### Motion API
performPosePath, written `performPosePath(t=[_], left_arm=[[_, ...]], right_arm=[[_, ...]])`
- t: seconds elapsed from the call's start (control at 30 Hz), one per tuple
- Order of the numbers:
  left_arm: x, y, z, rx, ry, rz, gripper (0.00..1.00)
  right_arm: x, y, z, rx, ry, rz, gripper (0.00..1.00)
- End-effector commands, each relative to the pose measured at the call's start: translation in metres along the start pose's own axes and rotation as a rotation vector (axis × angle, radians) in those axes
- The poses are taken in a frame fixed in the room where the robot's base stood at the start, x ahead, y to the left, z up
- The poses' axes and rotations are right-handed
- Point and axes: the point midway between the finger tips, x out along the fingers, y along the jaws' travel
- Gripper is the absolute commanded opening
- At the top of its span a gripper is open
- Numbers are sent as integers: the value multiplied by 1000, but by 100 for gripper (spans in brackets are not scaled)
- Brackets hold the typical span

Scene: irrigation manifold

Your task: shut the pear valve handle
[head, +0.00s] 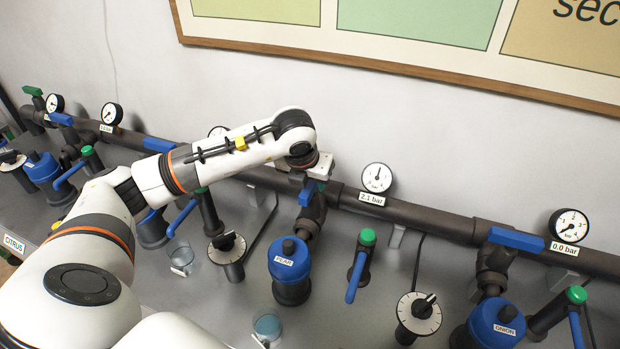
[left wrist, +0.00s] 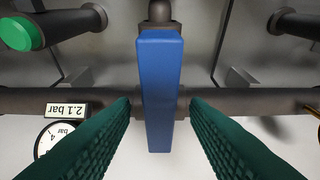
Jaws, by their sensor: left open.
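The pear valve handle (head: 307,192) is a blue bar at the main pipe, above the blue filter labelled PEAR (head: 289,258). In the left wrist view the blue handle (left wrist: 159,90) lies crosswise to the main pipe, in line with the branch pipe. My left gripper (head: 314,178) is right over the handle and partly hides it in the head view. In the left wrist view its two green fingers (left wrist: 160,108) are open, one on each side of the handle, with a gap on both sides. My right gripper is not in view.
The gauge (head: 376,178) beside the handle is labelled 2.1 bar. To the right, another blue handle (head: 516,239) lies along the main pipe (head: 430,217), by a 0.0 bar gauge (head: 569,225). A green-capped tap (head: 360,265) and a dial (head: 418,313) stand in front.

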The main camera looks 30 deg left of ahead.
Motion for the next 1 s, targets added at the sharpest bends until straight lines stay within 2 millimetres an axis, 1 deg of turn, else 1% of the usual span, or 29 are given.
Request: performPosePath(t=[0.13, 0.37, 0.6, 0.63, 0.87, 1.0], left_arm=[[6, 0, 0, 1, 0, 0, 42], [6, 0, 0, 1, 0, 0, 42], [6, 0, 0, 1, 0, 0, 3], [6, 0, 0, 1, 0, 0, 0], [7, 0, 0, 17, 1, 6, 0], [8, -1, 1, 58, 1, 24, 0]], right_arm=[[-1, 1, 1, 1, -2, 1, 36], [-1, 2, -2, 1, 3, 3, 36], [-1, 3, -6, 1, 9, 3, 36], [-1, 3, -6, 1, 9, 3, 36], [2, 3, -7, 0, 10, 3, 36], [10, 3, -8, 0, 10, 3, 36]])
